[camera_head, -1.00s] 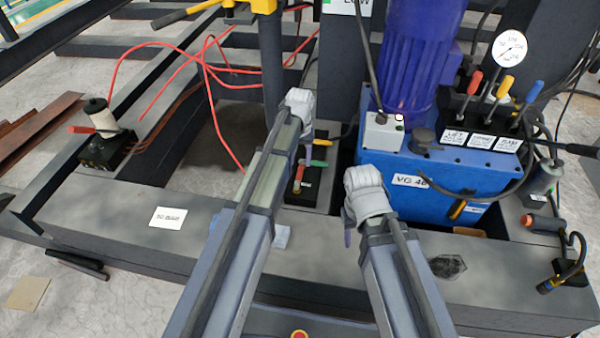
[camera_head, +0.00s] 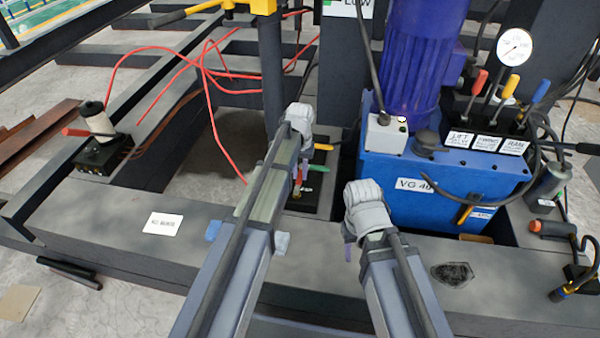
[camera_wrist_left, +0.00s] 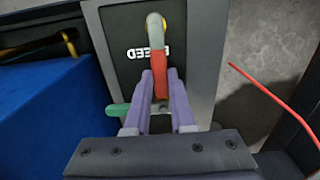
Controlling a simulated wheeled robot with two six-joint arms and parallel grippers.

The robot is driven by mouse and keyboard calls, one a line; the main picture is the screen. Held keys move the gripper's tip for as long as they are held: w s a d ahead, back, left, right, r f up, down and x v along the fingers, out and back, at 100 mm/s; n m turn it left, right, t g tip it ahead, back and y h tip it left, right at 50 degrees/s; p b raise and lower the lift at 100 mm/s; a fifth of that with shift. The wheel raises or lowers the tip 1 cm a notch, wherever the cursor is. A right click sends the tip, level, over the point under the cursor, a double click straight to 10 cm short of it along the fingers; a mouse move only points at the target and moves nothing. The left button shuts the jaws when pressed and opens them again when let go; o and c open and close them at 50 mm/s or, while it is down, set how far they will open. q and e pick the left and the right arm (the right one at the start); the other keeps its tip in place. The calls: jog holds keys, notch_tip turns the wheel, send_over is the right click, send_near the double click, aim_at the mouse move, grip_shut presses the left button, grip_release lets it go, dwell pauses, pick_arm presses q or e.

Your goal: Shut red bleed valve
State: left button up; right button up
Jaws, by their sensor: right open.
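The red bleed valve handle (camera_wrist_left: 159,75) hangs from a curved metal stem over a black plate lettered BLEED (camera_wrist_left: 150,53) in the left wrist view. My left gripper (camera_wrist_left: 160,78) has its two purple fingers on either side of the red handle. Whether they press on it cannot be told. In the head view my left gripper (camera_head: 301,168) is over the valve plate (camera_head: 313,195), and my wrist hides part of the valve. My right gripper (camera_head: 348,250) is empty above the dark beam, in front of the blue tank.
A green handle (camera_wrist_left: 118,110) lies just beside my left fingers. The blue tank (camera_head: 440,185) with its blue motor (camera_head: 420,60) stands to the right, with levers and a gauge (camera_head: 514,46). Red hoses (camera_head: 205,75) run behind on the left. A beam (camera_head: 120,215) crosses in front.

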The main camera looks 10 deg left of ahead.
pick_arm(q)
grip_shut()
dwell(0.9)
